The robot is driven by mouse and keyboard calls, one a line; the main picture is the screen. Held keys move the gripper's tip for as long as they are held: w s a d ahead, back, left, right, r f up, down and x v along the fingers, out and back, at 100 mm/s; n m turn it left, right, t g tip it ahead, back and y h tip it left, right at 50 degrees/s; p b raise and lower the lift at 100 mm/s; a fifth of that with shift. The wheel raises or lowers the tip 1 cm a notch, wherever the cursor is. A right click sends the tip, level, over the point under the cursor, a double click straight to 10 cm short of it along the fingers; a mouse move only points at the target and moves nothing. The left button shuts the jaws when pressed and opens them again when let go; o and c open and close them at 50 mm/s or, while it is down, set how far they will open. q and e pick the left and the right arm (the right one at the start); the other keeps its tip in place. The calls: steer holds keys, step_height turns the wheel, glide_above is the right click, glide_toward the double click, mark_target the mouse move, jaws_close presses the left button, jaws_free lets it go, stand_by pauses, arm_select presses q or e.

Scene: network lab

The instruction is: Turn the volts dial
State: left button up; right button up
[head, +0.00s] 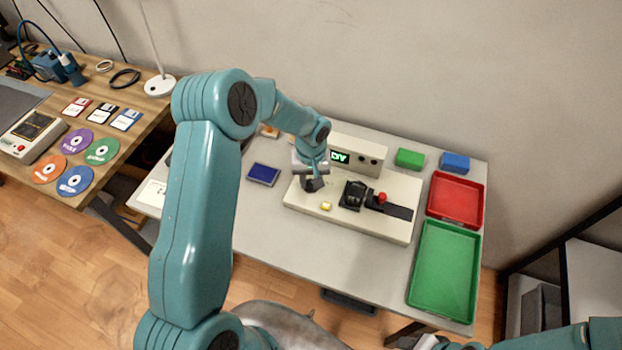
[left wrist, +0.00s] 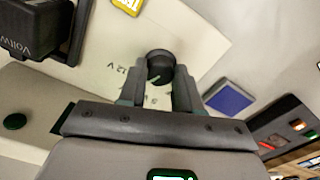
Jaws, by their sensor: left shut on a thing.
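The volts dial (left wrist: 160,62) is a round black knob with a pale pointer mark on a cream panel, with "12 V" printed beside it in the left wrist view. My left gripper (left wrist: 157,84) is shut on it, with one dark finger on each side. In the head view my left gripper (head: 313,184) reaches down to the left part of the cream test station (head: 372,226) and hides the dial. Part of my right arm shows at the lower right, but its fingers do not show.
A black fixture (head: 354,195) and a red knob (head: 382,197) stand right of the gripper. A blue square (head: 263,174) lies left. Red (head: 430,204) and green (head: 415,285) trays sit at right. The table's front is clear.

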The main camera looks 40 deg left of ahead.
arm_select(q)
steer(key=shift+f+m+b, duration=0.15)
steer(key=shift+m+b, duration=0.55)
steer(key=shift+m, duration=0.1)
steer(key=shift+m+b, duration=0.75)
steer(key=shift+m, duration=0.45)
steer(key=shift+m+b, duration=0.75)
steer(key=shift+m, duration=1.55)
steer(key=o, duration=1)
steer(key=shift+o, duration=0.2)
step_height(320, 180, up, 17)
steer(key=shift+f+b, duration=0.15)
steer(key=shift+b, duration=0.25)
